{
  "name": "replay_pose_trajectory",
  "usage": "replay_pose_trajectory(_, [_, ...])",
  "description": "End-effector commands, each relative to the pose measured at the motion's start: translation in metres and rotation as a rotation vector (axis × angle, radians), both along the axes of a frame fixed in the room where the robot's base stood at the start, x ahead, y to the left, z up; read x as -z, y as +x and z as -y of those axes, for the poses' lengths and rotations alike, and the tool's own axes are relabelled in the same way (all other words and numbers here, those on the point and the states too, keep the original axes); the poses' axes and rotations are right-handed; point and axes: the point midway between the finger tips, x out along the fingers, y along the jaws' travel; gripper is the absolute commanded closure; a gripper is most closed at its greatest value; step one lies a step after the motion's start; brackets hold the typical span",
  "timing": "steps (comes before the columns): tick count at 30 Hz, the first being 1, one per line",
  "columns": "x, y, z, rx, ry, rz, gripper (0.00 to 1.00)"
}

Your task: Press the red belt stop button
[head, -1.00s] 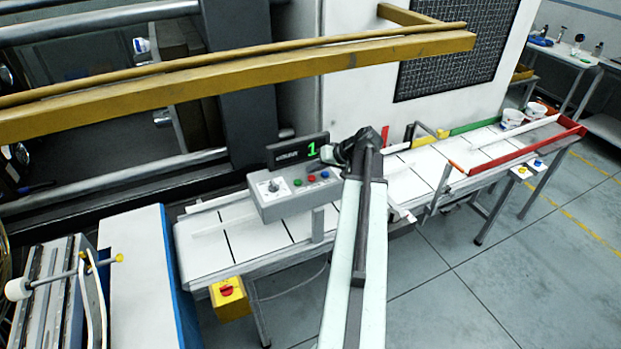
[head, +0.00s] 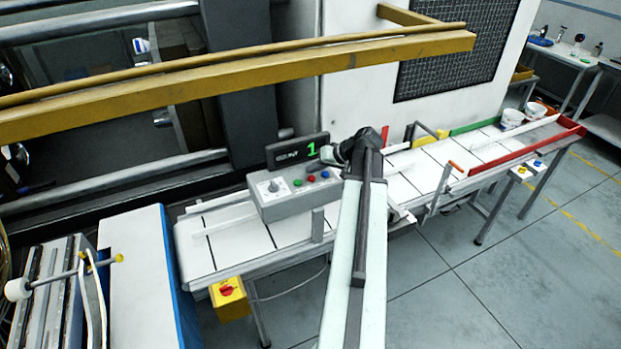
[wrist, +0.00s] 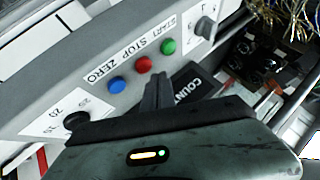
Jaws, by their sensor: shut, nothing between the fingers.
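The red stop button (head: 311,179) sits on the sloped grey control box (head: 285,203), between a green button (head: 297,183) and a blue button (head: 325,174). In the wrist view the red button (wrist: 144,64) is under the word STOP, with the blue button (wrist: 117,85) and green button (wrist: 168,46) on either side. My gripper (head: 311,166) is at the box, close to the buttons. In the wrist view its shut, empty fingers (wrist: 155,77) point at the row, their tips just short of the red button and slightly toward the green side. I cannot tell any contact.
A display (head: 297,151) showing a green 1 stands behind the buttons. The box has knobs at both ends of its panel. The white belt (head: 240,243) runs beneath the box. A yellow box with a red switch (head: 228,291) hangs at the belt's front.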

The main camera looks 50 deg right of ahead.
Motion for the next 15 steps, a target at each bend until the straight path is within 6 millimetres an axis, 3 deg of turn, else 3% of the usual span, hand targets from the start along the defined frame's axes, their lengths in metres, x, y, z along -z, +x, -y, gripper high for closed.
replay_pose_trajectory(15, [0.0093,-0.0016,0.0001,0.000,0.000,0.000,1.00])
